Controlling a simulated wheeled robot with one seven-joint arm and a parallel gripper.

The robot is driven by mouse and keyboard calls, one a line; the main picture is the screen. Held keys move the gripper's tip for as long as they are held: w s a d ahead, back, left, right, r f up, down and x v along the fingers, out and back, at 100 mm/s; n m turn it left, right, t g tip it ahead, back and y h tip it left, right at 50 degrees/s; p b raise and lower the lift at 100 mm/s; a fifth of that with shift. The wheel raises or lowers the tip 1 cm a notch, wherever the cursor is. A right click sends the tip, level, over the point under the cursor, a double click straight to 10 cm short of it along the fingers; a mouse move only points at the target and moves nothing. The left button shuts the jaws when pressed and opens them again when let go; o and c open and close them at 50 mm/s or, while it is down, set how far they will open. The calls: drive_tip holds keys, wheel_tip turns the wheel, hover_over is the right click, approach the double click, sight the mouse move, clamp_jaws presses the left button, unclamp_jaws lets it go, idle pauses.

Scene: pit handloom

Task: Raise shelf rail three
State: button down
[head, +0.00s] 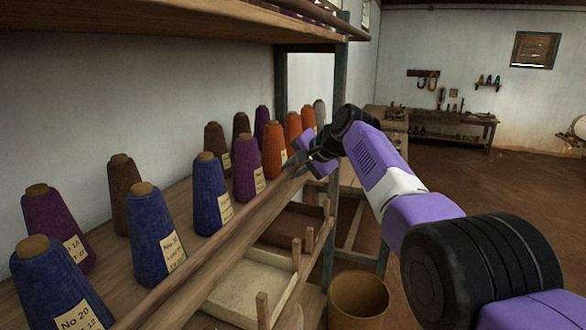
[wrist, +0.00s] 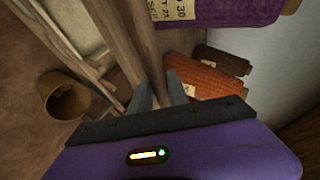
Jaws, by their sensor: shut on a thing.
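A long wooden shelf rail (head: 225,232) runs along the front edge of the yarn shelf (head: 185,195). It also shows in the wrist view (wrist: 143,35), coming straight up from my gripper. My gripper (head: 305,163) is at the far part of the rail, beside the orange cones. In the wrist view my gripper (wrist: 158,92) has one finger on each side of the rail and is shut on it. The rail looks low, close to the shelf edge; I cannot tell whether it is lifted. No number shows on it.
Several labelled yarn cones stand behind the rail, among them a blue cone (head: 155,235) and an orange cone (head: 273,150). An upper shelf (head: 170,18) hangs above. A pale tray (head: 250,285) and a brown bucket (head: 357,299) are below. Open floor (head: 480,190) lies right.

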drive_tip(key=shift+a+r, duration=0.15)
drive_tip(key=shift+a, duration=0.05)
drive_tip(key=c, duration=1.3)
unclamp_jaws()
drive_tip(key=shift+d, duration=0.15)
drive_tip(key=shift+b+v, duration=1.05)
drive_tip(key=shift+b, duration=0.2)
drive_tip(key=b+v, duration=0.1)
drive_tip(key=v, duration=0.4)
drive_tip(key=shift+s+r+b, duration=0.1)
drive_tip(key=shift+s+b, duration=0.15)
drive_tip(key=shift+b, duration=0.15)
